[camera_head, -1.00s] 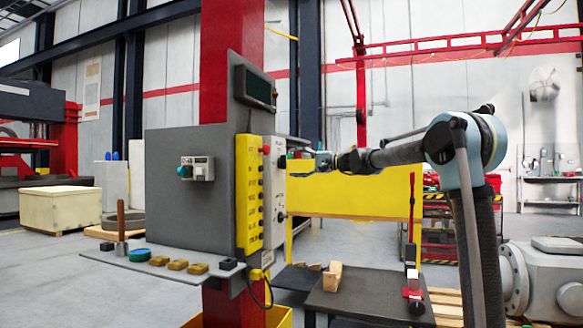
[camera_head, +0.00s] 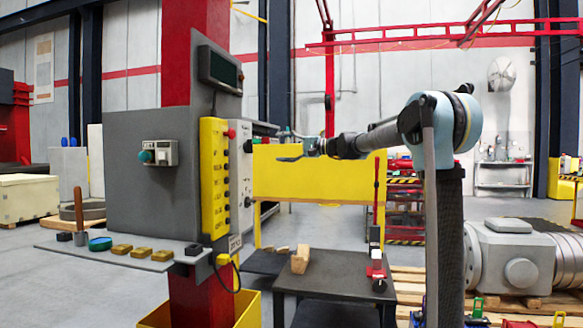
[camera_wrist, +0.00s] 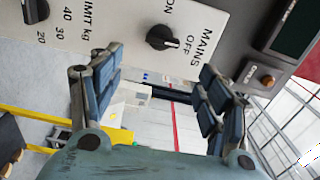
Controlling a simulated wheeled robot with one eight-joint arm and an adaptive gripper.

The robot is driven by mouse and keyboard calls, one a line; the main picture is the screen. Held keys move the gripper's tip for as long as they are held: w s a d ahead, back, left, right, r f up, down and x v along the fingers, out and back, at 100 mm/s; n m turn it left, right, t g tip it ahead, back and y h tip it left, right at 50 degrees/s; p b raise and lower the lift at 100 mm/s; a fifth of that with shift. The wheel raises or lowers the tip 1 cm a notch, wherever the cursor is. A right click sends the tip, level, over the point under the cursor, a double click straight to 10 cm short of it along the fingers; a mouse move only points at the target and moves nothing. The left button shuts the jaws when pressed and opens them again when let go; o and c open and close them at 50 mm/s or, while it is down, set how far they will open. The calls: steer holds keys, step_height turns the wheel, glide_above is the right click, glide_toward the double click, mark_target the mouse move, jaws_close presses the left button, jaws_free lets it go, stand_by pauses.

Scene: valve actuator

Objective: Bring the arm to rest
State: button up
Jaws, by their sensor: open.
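My arm stands at the right of the head view, its forearm stretched left. My gripper (camera_head: 290,152) is open and empty, in the air to the right of the control panel's white side plate (camera_head: 241,175). In the wrist view my gripper (camera_wrist: 160,80) shows its two fingers wide apart. The black MAINS knob (camera_wrist: 163,38) lies beyond the gap between them, on the white plate. I see no contact between the fingers and the knob.
A yellow button strip (camera_head: 213,180) and a grey panel (camera_head: 135,140) hang on a red column (camera_head: 190,75). Below my gripper stands a dark table (camera_head: 335,272) with a wooden block (camera_head: 300,259). A yellow beam (camera_head: 315,180) is behind my gripper. A large grey valve (camera_head: 520,255) lies at right.

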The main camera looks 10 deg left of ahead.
steer(key=s+d+f+h, duration=0.6)
steer(key=s+d+f, duration=0.8)
steer(key=f, duration=0.3)
steer(key=s+d+f+h, duration=0.6)
steer(key=s+d+f, duration=0.8)
steer(key=f, duration=0.3)
steer(key=s+d+f+t+h, duration=0.1)
steer(key=s+d+f+h, duration=0.5)
steer(key=s+d+f, duration=0.8)
step_height(320, 180, down, 3)
steer(key=shift+r+n, duration=0.1)
steer(key=shift+n, duration=0.3)
